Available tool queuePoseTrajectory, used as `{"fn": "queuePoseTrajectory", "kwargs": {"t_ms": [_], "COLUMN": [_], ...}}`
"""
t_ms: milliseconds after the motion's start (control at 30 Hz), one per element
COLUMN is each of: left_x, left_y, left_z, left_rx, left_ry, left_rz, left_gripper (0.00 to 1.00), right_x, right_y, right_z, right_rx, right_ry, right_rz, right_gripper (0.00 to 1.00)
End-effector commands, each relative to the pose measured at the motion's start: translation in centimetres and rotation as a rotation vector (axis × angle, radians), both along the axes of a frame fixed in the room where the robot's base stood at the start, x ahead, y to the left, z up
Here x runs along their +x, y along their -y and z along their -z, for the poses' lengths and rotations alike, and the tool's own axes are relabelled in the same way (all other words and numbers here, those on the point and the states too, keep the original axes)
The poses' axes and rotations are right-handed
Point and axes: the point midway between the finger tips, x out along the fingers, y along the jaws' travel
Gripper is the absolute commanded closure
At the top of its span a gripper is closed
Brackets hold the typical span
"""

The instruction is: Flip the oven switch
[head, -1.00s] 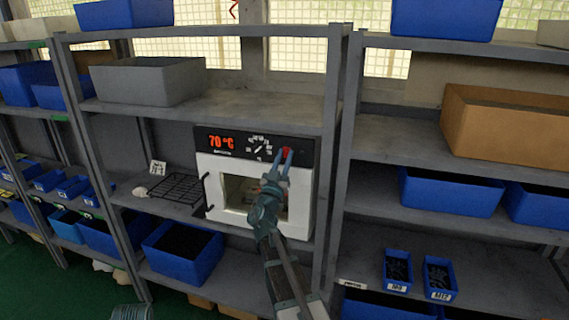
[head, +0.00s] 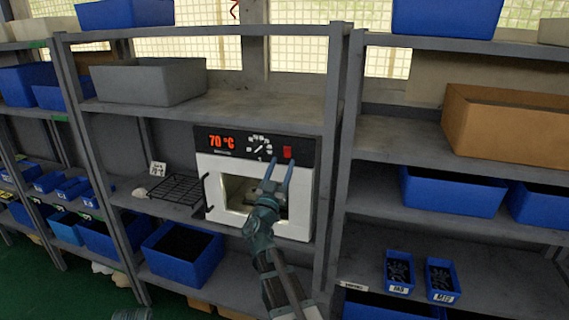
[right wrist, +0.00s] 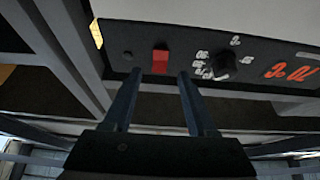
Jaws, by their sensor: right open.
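The oven (head: 211,184) is a white box with a black top panel, standing on the middle shelf. Its panel has a lit orange 70 °C display (head: 221,142), a dial (head: 259,146) and a red switch (head: 287,152). My right gripper (head: 279,164) is open and empty in front of the oven, just below the switch. In the right wrist view the red switch (right wrist: 160,61) lies beyond and between the two open fingertips (right wrist: 160,75), apart from them.
A grey shelf post (head: 334,170) stands close on the right.

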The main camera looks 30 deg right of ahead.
Motion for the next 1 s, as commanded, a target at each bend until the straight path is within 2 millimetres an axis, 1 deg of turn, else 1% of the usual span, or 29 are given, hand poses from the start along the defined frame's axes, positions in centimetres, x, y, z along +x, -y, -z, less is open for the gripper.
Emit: {"fn": "queuePoseTrajectory", "kwargs": {"t_ms": [33, 100, 200, 400, 633, 1000], "left_x": [0.0, 0.0, 0.0, 0.0, 0.0, 0.0], "left_y": [0.0, 0.0, 0.0, 0.0, 0.0, 0.0], "left_z": [1.1, 1.8, 2.6, 3.8, 4.2, 4.2], "left_rx": [0.000, 0.000, 0.000, 0.000, 0.000, 0.000], "left_ry": [0.000, 0.000, 0.000, 0.000, 0.000, 0.000], "left_rz": [0.000, 0.000, 0.000, 0.000, 0.000, 0.000], "left_gripper": [1.00, 1.00, 1.00, 1.00, 1.00, 1.00], "right_x": [-1.2, -2.1, -3.3, -5.1, -5.8, -5.9], "right_y": [-1.0, -2.2, -3.6, -5.7, -6.8, -6.8], "right_z": [1.1, 1.8, 2.6, 3.8, 4.2, 4.2], "right_rx": [0.000, 0.001, 0.001, 0.001, 0.000, 0.000], "right_ry": [0.002, 0.001, 0.001, 0.001, 0.000, 0.000], "right_rz": [-0.002, -0.003, -0.003, -0.002, 0.000, 0.001], "right_gripper": [0.43, 0.43, 0.43, 0.43, 0.43, 0.43]}}
